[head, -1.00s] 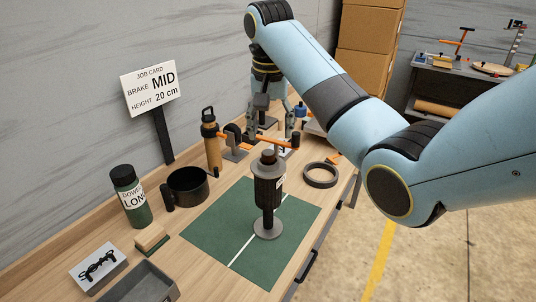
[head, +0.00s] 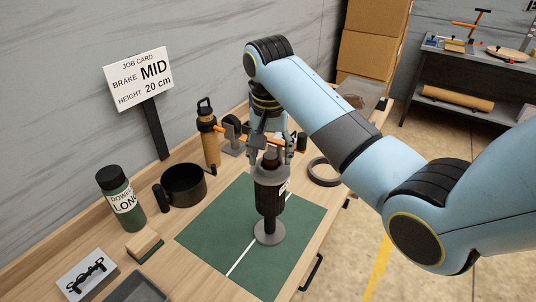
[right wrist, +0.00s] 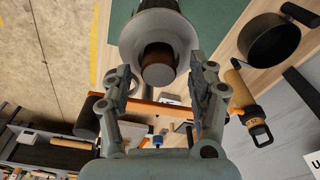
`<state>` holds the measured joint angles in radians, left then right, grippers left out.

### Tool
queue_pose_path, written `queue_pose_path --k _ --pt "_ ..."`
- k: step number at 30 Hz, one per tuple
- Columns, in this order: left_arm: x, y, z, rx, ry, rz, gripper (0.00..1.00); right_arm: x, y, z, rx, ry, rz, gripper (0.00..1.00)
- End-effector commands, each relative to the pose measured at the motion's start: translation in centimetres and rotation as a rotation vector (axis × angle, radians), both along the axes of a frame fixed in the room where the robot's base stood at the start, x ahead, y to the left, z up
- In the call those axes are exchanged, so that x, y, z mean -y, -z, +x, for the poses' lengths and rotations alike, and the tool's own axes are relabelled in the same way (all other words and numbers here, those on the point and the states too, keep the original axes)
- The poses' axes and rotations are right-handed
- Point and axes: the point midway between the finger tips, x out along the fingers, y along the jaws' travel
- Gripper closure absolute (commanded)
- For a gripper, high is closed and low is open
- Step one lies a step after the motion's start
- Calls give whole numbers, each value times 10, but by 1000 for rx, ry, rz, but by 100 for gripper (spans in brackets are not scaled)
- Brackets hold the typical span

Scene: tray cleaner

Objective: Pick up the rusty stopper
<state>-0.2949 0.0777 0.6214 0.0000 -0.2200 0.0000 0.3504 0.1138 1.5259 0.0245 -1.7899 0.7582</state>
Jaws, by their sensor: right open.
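The rusty stopper (head: 271,159) is a short brown cylinder at the top of a dark grey upright device (head: 268,190) on the green mat. It also shows in the right wrist view (right wrist: 158,65), set in the middle of a pale grey round collar (right wrist: 140,28). My right gripper (head: 269,157) is open at the device's top, with a finger on each side of the stopper. In the right wrist view its fingertips (right wrist: 161,74) stand apart, with the stopper between and just beyond them. I cannot tell whether they touch it. My left gripper is not in view.
The mat's front is clear.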

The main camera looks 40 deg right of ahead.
Motion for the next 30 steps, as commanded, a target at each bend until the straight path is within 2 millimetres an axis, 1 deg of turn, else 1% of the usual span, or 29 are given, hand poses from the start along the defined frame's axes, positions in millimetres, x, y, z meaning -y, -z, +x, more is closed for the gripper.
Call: queue_pose_path --k 1,5,11,14,18,19,26,30 --pt "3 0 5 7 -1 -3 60 -1 0 0 1 0 1 41" --pt "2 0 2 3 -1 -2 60 -1 0 0 0 0 1 41" --pt "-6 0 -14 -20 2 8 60 0 0 0 0 -1 0 67" --pt "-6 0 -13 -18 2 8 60 0 0 0 -1 -1 1 80" --pt "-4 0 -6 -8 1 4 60 0 0 0 -1 -1 1 99" --pt "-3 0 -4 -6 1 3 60 0 0 0 -1 -1 1 100" --pt "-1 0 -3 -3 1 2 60 0 -1 0 0 -1 0 100" --pt "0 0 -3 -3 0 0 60 1 -5 4 0 -2 0 100"
